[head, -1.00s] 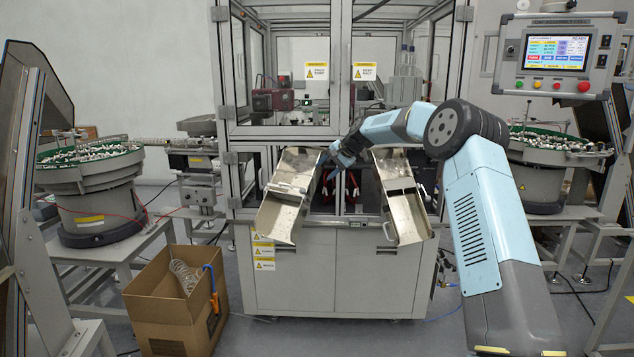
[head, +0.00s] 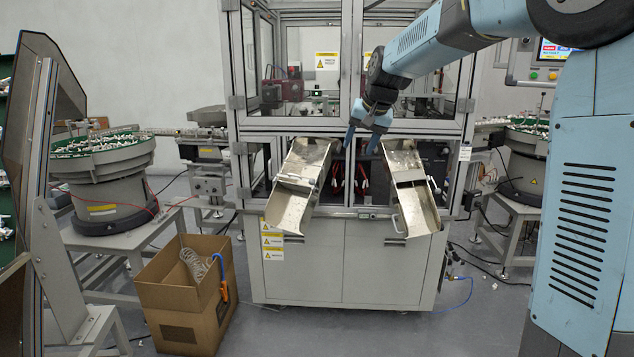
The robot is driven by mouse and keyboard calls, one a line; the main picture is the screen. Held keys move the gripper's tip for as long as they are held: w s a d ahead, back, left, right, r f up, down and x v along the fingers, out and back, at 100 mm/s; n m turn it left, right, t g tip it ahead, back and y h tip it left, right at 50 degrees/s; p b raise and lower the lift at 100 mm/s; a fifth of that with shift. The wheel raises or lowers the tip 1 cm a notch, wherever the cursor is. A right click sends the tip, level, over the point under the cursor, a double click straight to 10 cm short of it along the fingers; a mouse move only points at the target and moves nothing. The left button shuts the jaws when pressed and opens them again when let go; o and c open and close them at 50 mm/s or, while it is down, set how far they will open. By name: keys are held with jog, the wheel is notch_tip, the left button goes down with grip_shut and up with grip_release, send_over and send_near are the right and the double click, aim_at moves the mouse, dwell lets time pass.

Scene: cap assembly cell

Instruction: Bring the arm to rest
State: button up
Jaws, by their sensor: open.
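My gripper (head: 362,141) hangs from my raised arm in front of the assembly machine, with its fingers pointing down and spread apart. Nothing shows between the fingers. It is above the gap between the left metal chute (head: 298,190) and the right metal chute (head: 410,188), nearer the right one in the picture. My arm reaches in from the right side and crosses the upper right of the view.
The machine cabinet (head: 335,265) stands ahead. An open cardboard box (head: 185,300) is on the floor at left. A left bowl feeder (head: 100,180) and right bowl feeder (head: 530,165) flank the machine. A control panel (head: 540,65) is partly hidden by my arm.

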jog(key=s+d+h, duration=0.1)
jog(key=s+d, duration=0.2)
jog(key=s, duration=0.7)
jog(key=s+d+h, duration=0.1)
jog(key=s+d, duration=0.3)
jog(key=s, duration=0.6)
jog(key=s+d+f, duration=0.2)
jog(key=s+f, duration=0.1)
jog(key=s, duration=0.6)
jog(key=s+d+f+n, duration=0.1)
jog(key=s+d+f, duration=0.2)
jog(key=s, duration=0.6)
jog(key=shift+d+f+h, duration=0.2)
jog(key=shift+f+h, duration=0.1)
jog(key=shift+f, duration=0.15)
jog(key=shift+c, duration=0.4)
